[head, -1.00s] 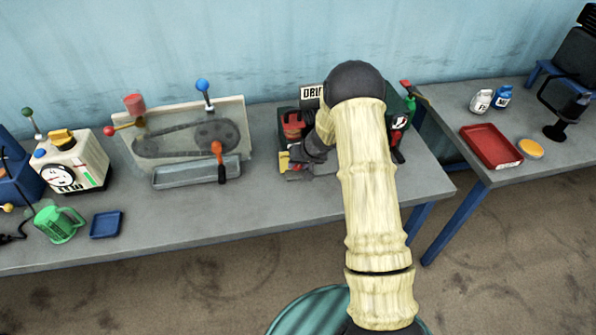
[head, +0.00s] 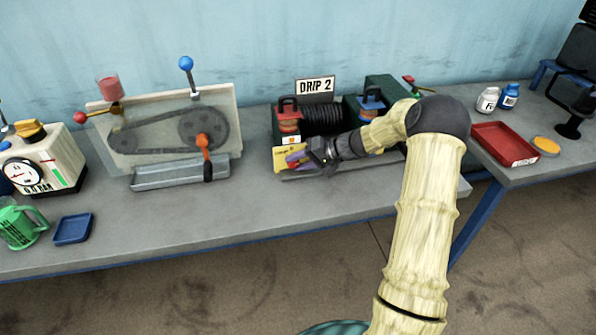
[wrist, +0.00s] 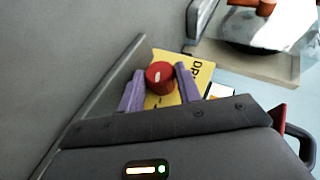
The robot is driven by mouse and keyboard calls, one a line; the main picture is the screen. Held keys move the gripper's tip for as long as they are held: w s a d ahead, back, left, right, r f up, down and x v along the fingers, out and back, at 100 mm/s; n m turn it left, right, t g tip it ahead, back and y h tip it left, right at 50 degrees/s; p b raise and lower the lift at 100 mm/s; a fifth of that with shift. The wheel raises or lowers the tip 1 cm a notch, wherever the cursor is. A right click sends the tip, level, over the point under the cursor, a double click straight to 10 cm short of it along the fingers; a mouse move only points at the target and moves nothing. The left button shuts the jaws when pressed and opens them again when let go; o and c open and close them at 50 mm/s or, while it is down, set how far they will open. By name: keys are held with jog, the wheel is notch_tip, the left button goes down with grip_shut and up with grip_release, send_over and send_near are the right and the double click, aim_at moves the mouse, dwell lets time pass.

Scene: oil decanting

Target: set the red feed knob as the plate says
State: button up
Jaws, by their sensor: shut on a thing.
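The red feed knob (wrist: 160,74) shows in the wrist view, a short round cap with a pale mark on its top. It sits on a yellow plate (wrist: 194,91) with black letters, partly covered by a finger. My gripper (wrist: 159,80) has a purple finger on each side of the knob and is shut on it. A white plate (head: 315,86) above the machine reads "DRIP 2".
Further left are a gauge box (head: 45,160), a green jug (head: 20,225) and a blue tray (head: 73,229). A red tray (head: 503,145) lies on the right table.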

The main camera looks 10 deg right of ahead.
jog(key=shift+f+m+y+b, duration=0.25)
jog(key=shift+m+y+b, duration=0.05)
jog(key=shift+y+b, duration=0.65)
jog(key=o, duration=1)
jog(key=shift+r, duration=0.1)
jog(key=shift+s+d, duration=0.1)
jog(key=shift+d, duration=0.15)
